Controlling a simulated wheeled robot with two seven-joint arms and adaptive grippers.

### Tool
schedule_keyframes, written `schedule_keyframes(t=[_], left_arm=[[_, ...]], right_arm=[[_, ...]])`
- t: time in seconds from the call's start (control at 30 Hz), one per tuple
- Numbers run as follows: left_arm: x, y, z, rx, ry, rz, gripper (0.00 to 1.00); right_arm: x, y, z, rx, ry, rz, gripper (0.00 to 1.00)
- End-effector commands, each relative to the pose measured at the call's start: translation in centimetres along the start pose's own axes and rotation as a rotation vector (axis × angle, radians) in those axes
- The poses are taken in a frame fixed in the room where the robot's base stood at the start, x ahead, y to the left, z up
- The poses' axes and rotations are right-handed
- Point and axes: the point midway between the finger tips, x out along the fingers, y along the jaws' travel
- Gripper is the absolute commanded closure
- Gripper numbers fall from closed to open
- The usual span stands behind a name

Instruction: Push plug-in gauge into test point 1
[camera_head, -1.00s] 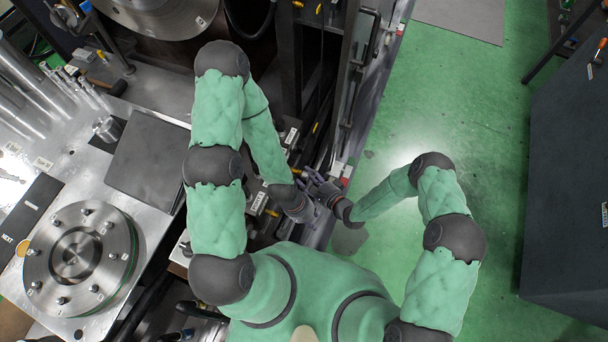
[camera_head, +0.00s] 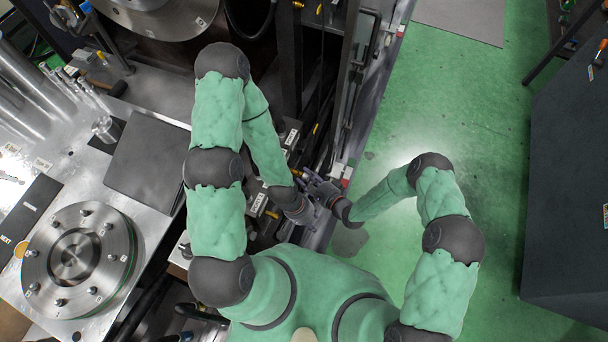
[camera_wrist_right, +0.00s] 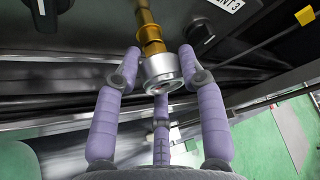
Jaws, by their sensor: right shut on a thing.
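In the right wrist view the fingers of my right gripper (camera_wrist_right: 160,82) are closed around a round silver plug-in gauge (camera_wrist_right: 161,70). A brass fitting (camera_wrist_right: 150,34) lines up with the gauge and runs up toward the dark panel. Whether the gauge is fully seated cannot be told. In the head view my right gripper (camera_head: 319,186) is at the fixture's edge, and the gauge is too small to make out. My left gripper (camera_head: 312,209) is just below it, close to it, and its fingers are too small to read.
A white label ending in "NT3" (camera_wrist_right: 224,3) and a black knob (camera_wrist_right: 200,30) are on the panel beside the brass fitting. A steel flange (camera_head: 92,222) lies on the left bench. The green floor (camera_head: 440,110) is open.

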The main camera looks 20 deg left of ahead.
Motion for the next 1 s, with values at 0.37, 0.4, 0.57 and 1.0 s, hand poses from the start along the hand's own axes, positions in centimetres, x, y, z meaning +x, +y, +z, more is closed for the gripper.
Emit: schedule_keyframes(t=[0.37, 0.4, 0.57, 1.0], left_arm=[[0.2, -0.1, 0.0, 0.000, 0.000, 0.000, 0.60], [0.2, -0.1, 0.0, 0.000, 0.000, 0.000, 0.60], [0.3, -0.1, 0.0, 0.000, 0.000, 0.000, 0.60], [0.6, -0.2, 0.0, 0.000, 0.000, 0.000, 0.60]], right_arm=[[-1.4, 0.0, -0.9, 0.000, 0.003, -0.001, 0.94], [-1.6, 0.0, -1.0, 0.001, 0.003, -0.001, 0.94], [-2.2, -0.1, -1.4, 0.000, 0.003, -0.001, 0.94], [-3.8, 0.0, -2.3, 0.001, 0.004, -0.001, 0.94]])
